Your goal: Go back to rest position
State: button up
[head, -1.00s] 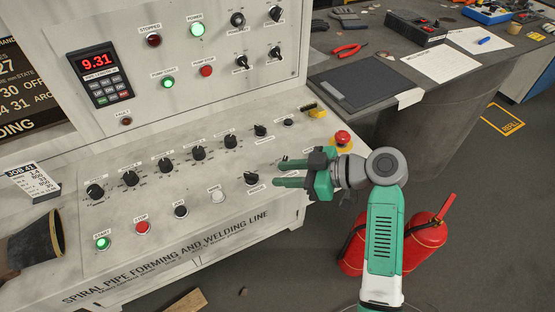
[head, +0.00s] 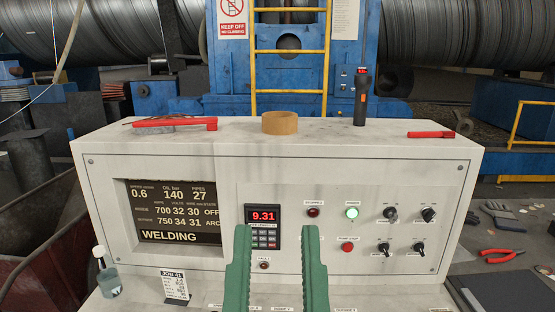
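My gripper (head: 276,268) shows at the bottom middle of the head view. Its two green fingers point up and stand apart, with nothing between them. They appear in front of the upright panel of the control console (head: 340,177), and the keypad with the red 9.31 display (head: 263,216) shows between them. The gripper's base and the rest of my arm are out of frame. The sloped lower panel is mostly cut off by the bottom edge.
On the console top are a tape roll (head: 279,123), a red-handled tool (head: 174,123), a black flashlight (head: 361,97) and a red object (head: 431,134). A small bottle (head: 107,276) and a job card (head: 175,286) stand at lower left. Red pliers (head: 500,255) lie at right.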

notch_tip(320, 180, up, 38)
jog(key=p, duration=3.5)
jog(key=shift+w+y, duration=0.35)
jog(key=shift+y, duration=0.05)
jog(key=shift+a+f, duration=0.1)
jog(key=shift+f, duration=0.05)
